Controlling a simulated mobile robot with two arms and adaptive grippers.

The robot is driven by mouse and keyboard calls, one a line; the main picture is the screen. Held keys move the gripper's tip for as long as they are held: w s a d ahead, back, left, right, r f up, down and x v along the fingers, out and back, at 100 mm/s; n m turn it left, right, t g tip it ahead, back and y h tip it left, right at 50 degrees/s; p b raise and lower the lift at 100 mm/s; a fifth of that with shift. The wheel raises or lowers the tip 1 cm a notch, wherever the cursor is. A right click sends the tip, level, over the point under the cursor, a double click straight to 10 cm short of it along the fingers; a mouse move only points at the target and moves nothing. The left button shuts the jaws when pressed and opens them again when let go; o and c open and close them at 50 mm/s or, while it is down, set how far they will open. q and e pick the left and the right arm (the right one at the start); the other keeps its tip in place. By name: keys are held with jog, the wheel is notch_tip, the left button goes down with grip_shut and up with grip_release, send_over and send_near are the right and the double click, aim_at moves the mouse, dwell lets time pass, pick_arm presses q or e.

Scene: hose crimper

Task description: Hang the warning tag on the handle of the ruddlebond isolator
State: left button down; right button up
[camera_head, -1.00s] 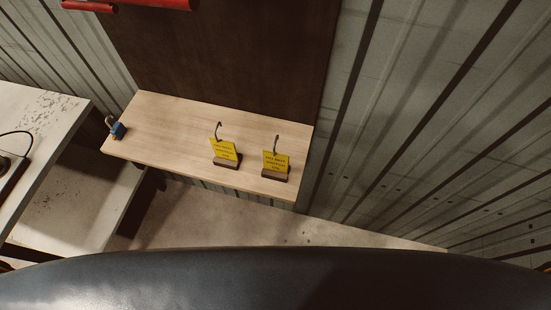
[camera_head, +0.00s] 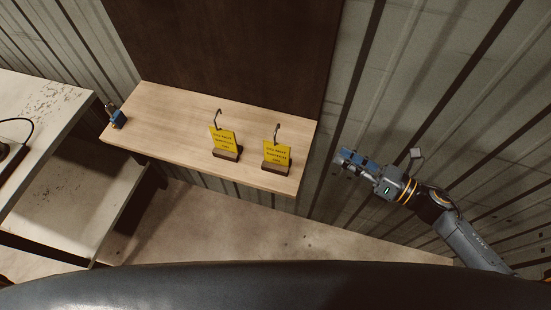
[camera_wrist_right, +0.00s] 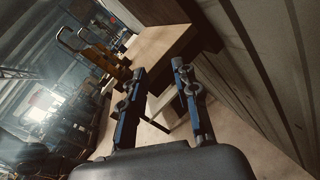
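Two yellow warning tags with dark hooks stand in brown bases on a wooden shelf (camera_head: 190,125). The left tag (camera_head: 223,139) and the right tag (camera_head: 276,153) are upright, their lettering too small to read. My right gripper (camera_head: 342,158) is in the air to the right of the shelf, apart from the tags. In the right wrist view its two blue-sided fingers (camera_wrist_right: 160,80) are apart with nothing between them; the tags show there beyond the left finger (camera_wrist_right: 85,45). My left gripper is not in view. No isolator handle can be made out.
A blue padlock (camera_head: 117,118) sits at the shelf's left end. A worn pale bench (camera_head: 45,100) with a black cable stands at the left. A corrugated metal wall (camera_head: 440,90) runs along the right. The shelf between padlock and tags is clear.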

jog(key=s+a+r+n+g+y, duration=0.35)
jog(key=s+r+n+g, duration=0.2)
jog(key=n, duration=0.35)
jog(key=p, duration=0.3)
send_near(276, 152)
jog(key=shift+t+h, duration=0.25)
jog(key=shift+t, duration=0.1)
jog(key=x, duration=0.4)
jog(key=shift+s+a+r, duration=0.2)
jog(key=p+x, duration=0.3)
jog(key=x, duration=0.2)
jog(key=shift+w+a, duration=0.1)
jog(key=shift+w, duration=0.15)
jog(key=shift+a+f, duration=0.1)
jog(key=shift+a, duration=0.1)
grip_shut()
